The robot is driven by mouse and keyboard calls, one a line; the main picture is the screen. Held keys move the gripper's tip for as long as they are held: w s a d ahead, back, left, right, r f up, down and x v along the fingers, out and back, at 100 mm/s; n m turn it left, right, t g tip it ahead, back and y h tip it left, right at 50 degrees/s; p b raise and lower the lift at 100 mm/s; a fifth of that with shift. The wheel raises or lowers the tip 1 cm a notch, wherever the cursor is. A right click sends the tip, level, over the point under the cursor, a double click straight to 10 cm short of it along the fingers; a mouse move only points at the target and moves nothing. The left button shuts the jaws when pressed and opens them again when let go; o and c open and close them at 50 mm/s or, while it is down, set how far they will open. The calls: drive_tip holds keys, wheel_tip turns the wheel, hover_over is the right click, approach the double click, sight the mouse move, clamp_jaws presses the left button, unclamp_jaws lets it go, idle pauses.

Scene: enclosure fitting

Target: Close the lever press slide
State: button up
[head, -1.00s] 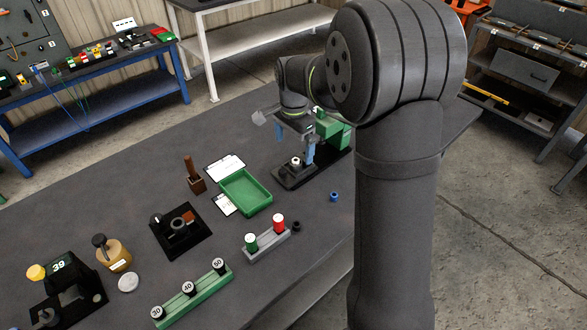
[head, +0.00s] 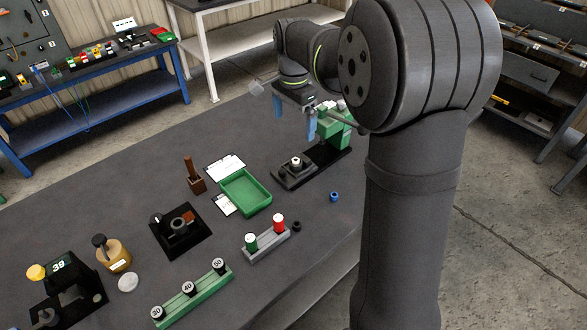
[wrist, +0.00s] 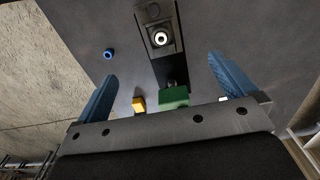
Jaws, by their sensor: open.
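The lever press (head: 333,138) stands at the far right of the table, with a green body on a long black base. Its slide (head: 292,177) is at the front end of the base, out from the green body, and carries a small pale round part (head: 295,161). The wrist view shows the slide (wrist: 158,28) with a white ring-like top, and the press's green block (wrist: 173,97) farther down. My gripper (head: 294,127) is open, its blue fingers wide apart and empty, above the press and apart from the slide. It also shows in the wrist view (wrist: 162,70). My arm partly hides the press's upper part.
A green tray (head: 246,192) lies left of the press, near a wooden holder (head: 195,176). A blue ring (head: 334,196) lies in front of the press. A grey rack (head: 267,241) with green and red pieces stands nearer. Table left of the press's far end is clear.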

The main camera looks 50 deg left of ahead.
drive_tip(key=shift+r, duration=1)
